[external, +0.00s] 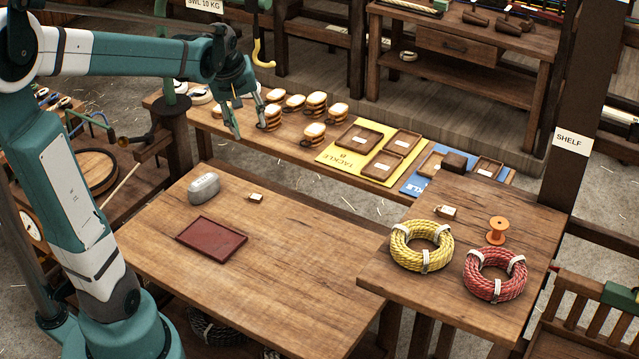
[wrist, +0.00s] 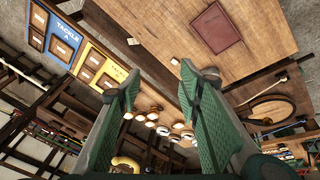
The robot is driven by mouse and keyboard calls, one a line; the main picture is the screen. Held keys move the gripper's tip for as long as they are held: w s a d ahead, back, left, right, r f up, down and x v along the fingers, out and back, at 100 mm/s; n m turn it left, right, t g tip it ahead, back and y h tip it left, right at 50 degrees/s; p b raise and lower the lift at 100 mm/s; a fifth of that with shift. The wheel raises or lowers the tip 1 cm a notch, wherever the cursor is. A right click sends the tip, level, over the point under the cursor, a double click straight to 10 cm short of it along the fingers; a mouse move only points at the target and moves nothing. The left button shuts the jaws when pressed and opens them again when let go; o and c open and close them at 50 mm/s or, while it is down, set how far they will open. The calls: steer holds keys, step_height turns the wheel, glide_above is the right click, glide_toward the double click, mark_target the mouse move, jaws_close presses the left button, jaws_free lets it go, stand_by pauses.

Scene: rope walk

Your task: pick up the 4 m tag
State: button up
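Two small pale tags are in the external view, and their lettering is too small to read, so I cannot tell which is the 4 m tag. One tag (external: 256,197) lies on the near wooden table, right of a grey weight. The other tag (external: 446,211) lies on the right-hand table by the yellow rope coil. My gripper (external: 250,129) is open and empty, above the back bench and away from both tags. In the wrist view the fingers (wrist: 160,78) are spread wide, and a small pale tag (wrist: 175,61) shows beyond them on the table.
The right-hand table holds a yellow coil (external: 422,246), red coil (external: 495,274) and orange spool (external: 497,230). Several wooden blocks (external: 313,133) line the back bench.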

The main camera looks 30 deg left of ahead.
steer(key=w+a+f+n+g+b, duration=0.1)
steer(key=w+a+f+n+b, duration=0.2)
steer(key=w+a+f, duration=0.35)
steer(key=w+a+f+n+g+b, duration=0.1)
steer(key=w+a+f+n+b, duration=0.2)
steer(key=w+f, duration=0.55)
steer(key=n+g+b, duration=0.2)
steer(key=n+b, duration=0.3)
steer(key=b, duration=0.1)
glide_toward(252, 195)
steer(key=shift+a+h, duration=0.15)
steer(key=shift+h, duration=0.15)
steer(key=shift+a+f+n, duration=0.1)
steer(key=shift+f+n, duration=0.2)
steer(key=shift+f, duration=1.25)
steer(key=shift+f, duration=0.1)
steer(key=shift+s+f+b, duration=0.15)
steer(key=shift+f+b, duration=0.35)
steer(key=shift+f, duration=2.05)
